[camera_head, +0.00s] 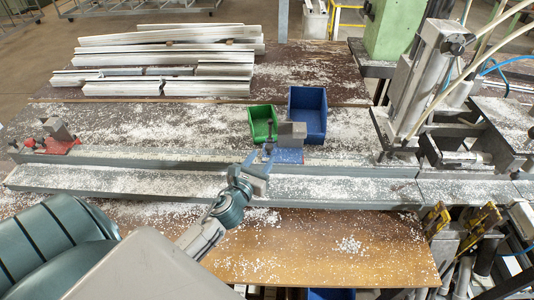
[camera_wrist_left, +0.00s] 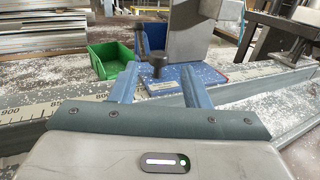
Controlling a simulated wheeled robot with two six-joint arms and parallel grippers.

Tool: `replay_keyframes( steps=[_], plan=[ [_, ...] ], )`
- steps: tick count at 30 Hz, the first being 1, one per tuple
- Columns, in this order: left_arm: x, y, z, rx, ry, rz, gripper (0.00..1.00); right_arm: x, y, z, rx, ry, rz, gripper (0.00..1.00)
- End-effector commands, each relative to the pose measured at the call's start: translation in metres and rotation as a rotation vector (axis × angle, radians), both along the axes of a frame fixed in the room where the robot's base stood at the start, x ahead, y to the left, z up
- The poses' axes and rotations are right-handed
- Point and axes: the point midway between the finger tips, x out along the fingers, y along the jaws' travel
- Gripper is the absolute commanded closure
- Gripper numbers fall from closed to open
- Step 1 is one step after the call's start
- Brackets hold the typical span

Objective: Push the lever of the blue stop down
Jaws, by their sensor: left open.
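The blue stop (camera_head: 288,155) sits on the long rail, with a grey upright block (camera_head: 293,130) on its base. In the left wrist view its blue base (camera_wrist_left: 215,76) and grey block (camera_wrist_left: 190,42) are just beyond the fingers. Its lever, with a dark knob (camera_wrist_left: 157,62), shows between the two fingertips and in front of the block. My left gripper (camera_head: 262,162) is open and empty at the near side of the stop; its fingers (camera_wrist_left: 160,75) point at it. I cannot tell whether they touch the lever. My right gripper is not in view.
A green bin (camera_head: 262,122) and a blue bin (camera_head: 308,112) stand just behind the stop. A red stop (camera_head: 58,140) sits at the rail's left end. Metal profiles (camera_head: 165,60) lie at the back left. A clamp machine (camera_head: 420,80) stands at the right.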

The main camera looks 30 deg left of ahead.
Motion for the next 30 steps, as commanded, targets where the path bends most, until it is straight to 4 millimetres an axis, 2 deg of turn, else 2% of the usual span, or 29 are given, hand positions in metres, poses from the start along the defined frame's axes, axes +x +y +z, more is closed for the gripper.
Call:
replay_keyframes(
  steps=[3,9,30],
  plan=[
    [-0.022,-0.004,-0.003,0.0,0.001,-0.001,0.57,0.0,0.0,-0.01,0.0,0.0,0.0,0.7],
    [-0.041,-0.007,-0.002,0.0,0.001,0.0,0.57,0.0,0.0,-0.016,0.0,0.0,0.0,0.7],
    [-0.044,-0.007,0.0,0.0,0.0,0.0,0.57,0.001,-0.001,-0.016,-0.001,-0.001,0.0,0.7]
  ],
)
